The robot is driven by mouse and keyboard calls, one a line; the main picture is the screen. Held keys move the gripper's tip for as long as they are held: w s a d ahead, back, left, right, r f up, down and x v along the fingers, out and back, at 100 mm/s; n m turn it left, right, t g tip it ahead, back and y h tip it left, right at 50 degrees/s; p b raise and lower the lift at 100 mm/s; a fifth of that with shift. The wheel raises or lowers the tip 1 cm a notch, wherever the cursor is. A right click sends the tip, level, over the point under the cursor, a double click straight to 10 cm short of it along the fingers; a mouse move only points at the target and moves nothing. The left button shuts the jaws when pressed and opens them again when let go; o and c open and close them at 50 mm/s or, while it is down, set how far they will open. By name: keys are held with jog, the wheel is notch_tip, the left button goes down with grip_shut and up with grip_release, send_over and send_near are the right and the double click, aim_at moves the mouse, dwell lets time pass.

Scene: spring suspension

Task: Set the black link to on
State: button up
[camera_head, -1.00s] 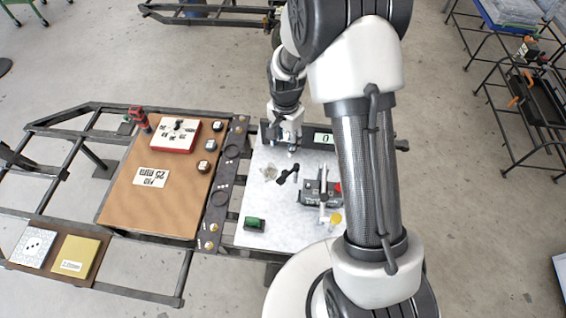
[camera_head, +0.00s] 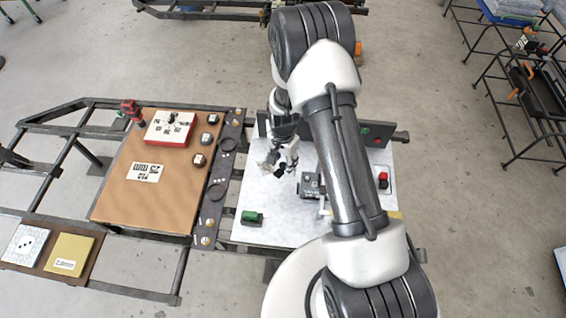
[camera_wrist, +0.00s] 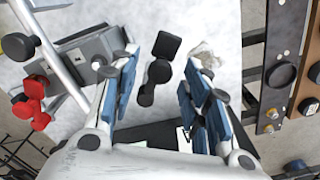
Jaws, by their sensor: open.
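The black link (camera_wrist: 155,68) is a small dark piece with a squarish head and a rounded end. In the wrist view it lies on the white board between and beyond the fingertips, with bare board around it. My gripper (camera_wrist: 161,72) is open, its blue-padded fingers apart on either side of the link, and nothing is held. In the head view my gripper (camera_head: 283,158) is over the link, which it largely hides. Whether the fingers are level with the link cannot be told.
A grey box with a bar (camera_wrist: 88,58) stands close left of my fingers in the wrist view. A red dumbbell-shaped piece (camera_wrist: 35,102) is farther left. A dark rail (camera_head: 375,133) runs along the back.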

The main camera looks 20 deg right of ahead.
jog(key=shift+f, duration=0.1)
jog(key=shift+c, duration=0.3)
grip_shut()
dwell(0.5)
